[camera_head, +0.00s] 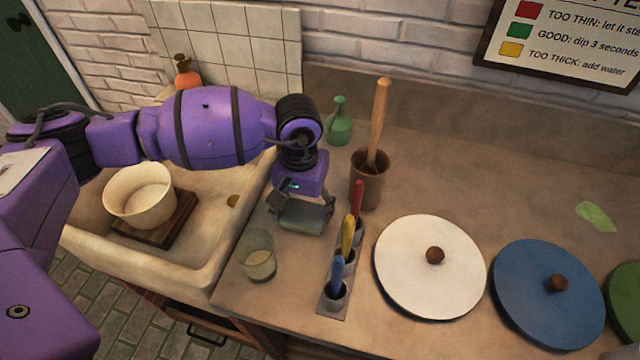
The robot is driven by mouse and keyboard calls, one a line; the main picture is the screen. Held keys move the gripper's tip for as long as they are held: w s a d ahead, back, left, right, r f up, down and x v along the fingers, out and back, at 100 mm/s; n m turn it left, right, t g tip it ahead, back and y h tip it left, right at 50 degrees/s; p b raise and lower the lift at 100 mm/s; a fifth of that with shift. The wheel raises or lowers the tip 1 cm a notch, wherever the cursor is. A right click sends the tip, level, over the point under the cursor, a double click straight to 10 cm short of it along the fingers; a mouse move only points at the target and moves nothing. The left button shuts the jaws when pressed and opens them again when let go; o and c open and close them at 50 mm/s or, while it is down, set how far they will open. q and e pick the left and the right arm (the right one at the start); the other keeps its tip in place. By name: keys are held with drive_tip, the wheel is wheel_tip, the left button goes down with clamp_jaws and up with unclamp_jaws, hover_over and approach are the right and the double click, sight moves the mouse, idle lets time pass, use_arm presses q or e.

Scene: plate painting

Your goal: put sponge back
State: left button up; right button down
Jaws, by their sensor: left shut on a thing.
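My left arm comes in from the left, and my left gripper (302,204) points down over the counter beside the sink. It is shut on a grey-green block, which looks like the sponge (301,218). The sponge is between the fingers, low over the counter or touching it; I cannot tell which. It is behind the glass and left of the rack of coloured handles. My right gripper is not in view.
A glass (258,258) and a rack (334,302) with red, yellow and blue handles stand near the gripper. Behind are a brown pot (369,188) with a wooden tool and a green bottle (338,126). White (410,280) and blue (530,300) lidded discs lie right. The sink (215,215) holds a bowl (140,208).

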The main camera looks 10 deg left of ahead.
use_arm(q)
drive_tip(key=shift+s+r, duration=0.1)
drive_tip(key=shift+s, duration=0.2)
drive_tip(key=shift+a, duration=0.1)
drive_tip(key=shift+w+a+f, duration=0.1)
drive_tip(key=shift+w+f, duration=0.15)
drive_tip(key=shift+f, duration=0.05)
drive_tip(key=o, duration=0.8)
drive_tip(key=shift+c, duration=0.2)
drive_tip(key=shift+o, duration=1.3)
drive_tip(key=shift+r, duration=0.15)
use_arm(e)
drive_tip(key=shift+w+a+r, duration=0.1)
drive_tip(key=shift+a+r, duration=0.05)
